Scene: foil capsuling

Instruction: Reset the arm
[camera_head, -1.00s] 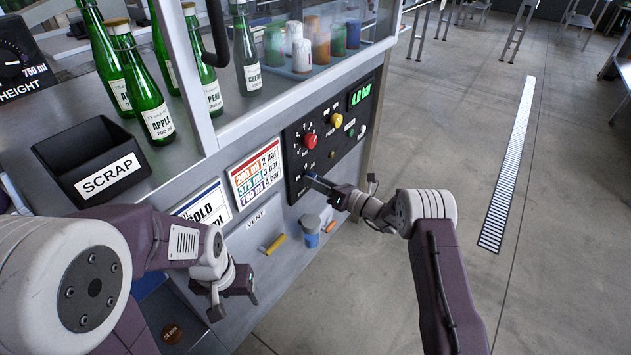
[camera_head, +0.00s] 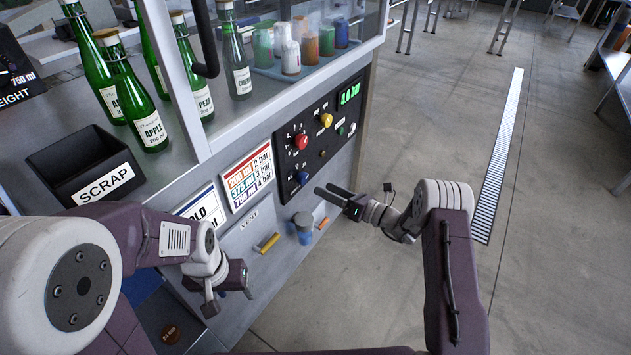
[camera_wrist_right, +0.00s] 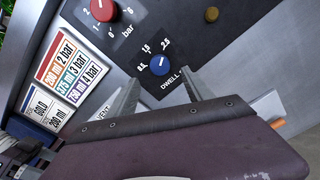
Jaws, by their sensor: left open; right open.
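My right gripper (camera_head: 333,193) is open and empty, held in front of the machine's control panel (camera_head: 318,128) and apart from it. In the right wrist view its two fingers (camera_wrist_right: 160,95) stand spread below the blue dwell knob (camera_wrist_right: 160,65), with nothing between them. The blue knob also shows in the head view (camera_head: 303,178). The red knob (camera_head: 301,141) sits higher on the panel. My left gripper (camera_head: 228,298) hangs low at the left, in front of the machine's lower front; its fingertips point down and away, and nothing shows held in it.
Green bottles (camera_head: 140,105) and a black scrap bin (camera_head: 95,168) stand on the machine's top. A yellow-orange valve handle (camera_head: 267,243), a blue cup-like part (camera_head: 303,230) and an orange piece (camera_head: 322,223) stick out of the lower front.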

